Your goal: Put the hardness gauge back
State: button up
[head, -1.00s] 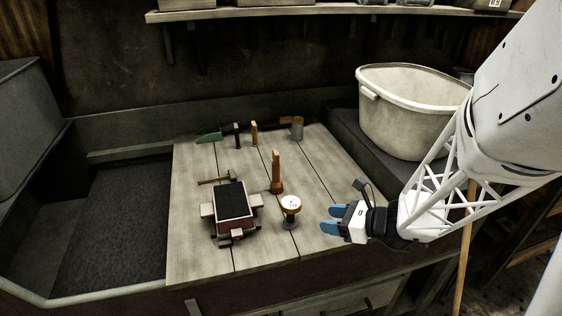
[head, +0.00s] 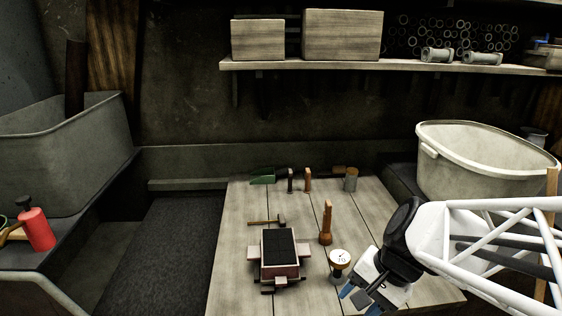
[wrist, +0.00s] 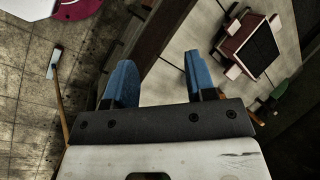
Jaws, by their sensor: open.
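My gripper (head: 361,300) has blue fingers and is just right of and nearer than the gauge, at the board's front right. In the wrist view its fingers (wrist: 160,75) are spread apart with nothing between them. The gauge is not seen in the wrist view, where the moulding box (wrist: 250,42) shows at the upper right.
A wooden-handled tool (head: 326,222) stands behind the gauge. A small hammer (head: 267,222) lies behind the box. Several tools and a grey cylinder (head: 350,180) line the board's back. A white tub (head: 480,160) stands at right. A shelf with wooden boxes (head: 342,35) hangs above.

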jog(key=s+d+r+n+t+h, duration=0.1)
jog(key=s+r+n+h, duration=0.2)
jog(key=r+n, duration=0.3)
jog(key=shift+r+n+t+h, duration=0.3)
jog(key=shift+n+h, duration=0.6)
